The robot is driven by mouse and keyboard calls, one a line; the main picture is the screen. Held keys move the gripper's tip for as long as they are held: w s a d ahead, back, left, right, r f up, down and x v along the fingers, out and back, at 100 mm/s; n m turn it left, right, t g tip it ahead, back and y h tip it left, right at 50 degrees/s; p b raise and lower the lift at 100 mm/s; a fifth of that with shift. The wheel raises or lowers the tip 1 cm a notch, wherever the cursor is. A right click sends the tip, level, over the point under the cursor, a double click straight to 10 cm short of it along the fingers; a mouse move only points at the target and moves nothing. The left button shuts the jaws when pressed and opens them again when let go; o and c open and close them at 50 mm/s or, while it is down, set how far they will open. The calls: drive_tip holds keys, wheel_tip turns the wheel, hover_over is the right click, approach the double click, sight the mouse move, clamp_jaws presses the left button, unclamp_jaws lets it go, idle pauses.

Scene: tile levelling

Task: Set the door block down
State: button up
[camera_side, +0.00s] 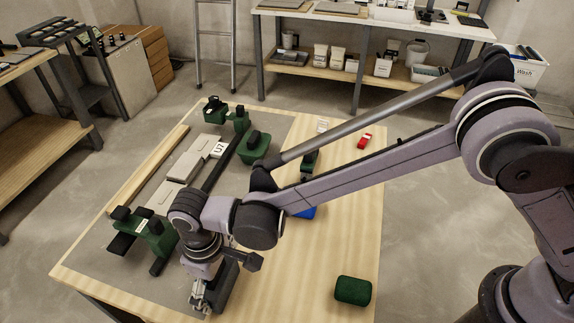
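My gripper (207,294) points down at the front left of the pale wooden table (335,245), low over the dark grey area. Its fingers are small and partly hidden, so I cannot tell whether they are open or shut, or whether they hold anything. No block is clearly labelled as the door block. A dark green rounded block (353,290) lies alone at the front right of the table, apart from my gripper. A green piece with black knobs (145,231) stands just left of my arm.
Grey tiles (187,164) lie beside a wooden strip (147,177), with a white numbered tag (217,150) at one end. More green pieces (258,146) stand at the back. A red item (365,141) lies back right; a blue item (307,213) is partly behind my arm. The front right is mostly clear.

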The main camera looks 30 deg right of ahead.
drive_tip(key=shift+r, duration=0.1)
wheel_tip(320, 180, up, 12)
drive_tip(key=shift+f, duration=0.1)
drive_tip(key=w+d+r+m+t, duration=0.1)
drive_tip(key=d+r, duration=0.2)
drive_tip(key=d, duration=0.5)
drive_tip(key=w+d+r+m+t+y, duration=0.1)
drive_tip(key=w+d+r+m, duration=0.15)
drive_tip(key=d, duration=0.55)
drive_tip(key=w+d+r+m+t, duration=0.1)
drive_tip(key=d+r, duration=0.2)
drive_tip(key=d, duration=0.5)
drive_tip(key=s+d+f+m+t, duration=0.1)
drive_tip(key=s+d, duration=0.2)
drive_tip(key=d, duration=0.3)
drive_tip(key=s+d+f+m+t, duration=0.1)
drive_tip(key=s+d+m, duration=0.1)
drive_tip(key=d, duration=0.5)
drive_tip(key=s+d+f+m+t+h, duration=0.1)
drive_tip(key=s+d+t, duration=0.1)
drive_tip(key=s+d, duration=0.2)
drive_tip(key=d, duration=0.2)
drive_tip(key=shift+s+d+f, duration=0.25)
drive_tip(key=shift+s+d, duration=0.05)
drive_tip(key=shift+d, duration=0.1)
